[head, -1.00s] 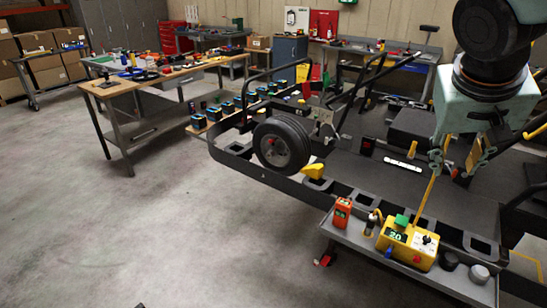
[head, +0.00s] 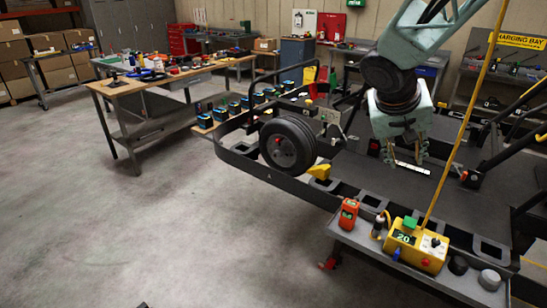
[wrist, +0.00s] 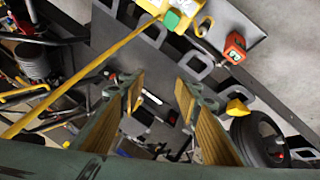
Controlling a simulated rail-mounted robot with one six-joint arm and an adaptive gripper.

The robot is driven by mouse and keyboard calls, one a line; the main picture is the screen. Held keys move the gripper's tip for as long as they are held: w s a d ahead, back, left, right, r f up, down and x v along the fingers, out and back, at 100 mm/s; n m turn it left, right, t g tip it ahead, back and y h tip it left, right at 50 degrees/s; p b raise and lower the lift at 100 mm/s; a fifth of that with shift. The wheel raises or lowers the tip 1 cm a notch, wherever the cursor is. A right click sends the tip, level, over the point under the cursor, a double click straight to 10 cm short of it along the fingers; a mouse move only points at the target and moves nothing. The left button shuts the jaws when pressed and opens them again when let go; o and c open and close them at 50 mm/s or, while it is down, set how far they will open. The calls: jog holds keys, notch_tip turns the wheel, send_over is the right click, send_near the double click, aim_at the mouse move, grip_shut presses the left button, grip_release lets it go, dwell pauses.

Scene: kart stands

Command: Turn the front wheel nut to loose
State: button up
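The kart's black front wheel (head: 302,135) stands upright at the left end of the frame in the head view, its grey hub (head: 286,150) facing left. A small reddish spot shows at the hub; I cannot tell the nut's setting. The wheel also shows in the wrist view (wrist: 250,130) at the lower right. My gripper (head: 404,160) points down over the kart's dark floor, to the right of the wheel and apart from it. Its two fingers with tan pads are spread wide and empty in the wrist view (wrist: 160,82).
A tray at the kart's near side holds a yellow box (head: 416,246) with a yellow cable rising from it, and an orange device (head: 348,213). A yellow wedge (head: 320,172) sits beside the wheel. Kart tubes stand behind. The floor (head: 200,230) left of the kart is clear.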

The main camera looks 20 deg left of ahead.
jog(key=w+a+f+t+h+b, duration=0.1)
jog(key=w+a+f+h, duration=0.2)
jog(key=w+a+f, duration=0.6)
jog(key=n+t+y+b, duration=0.15)
jog(key=t+b, duration=0.25)
jog(key=t, duration=0.6)
send_near(275, 154)
jog(key=shift+m, duration=0.25)
jog(key=v, duration=0.4)
jog(key=shift+s+f, duration=0.15)
jog(key=shift+s, duration=0.1)
jog(key=shift+w, duration=0.1)
jog(key=shift+b+x, duration=1.05)
jog(key=shift+x, duration=5.75)
jog(key=shift+a, duration=0.1)
jog(key=c, duration=0.9)
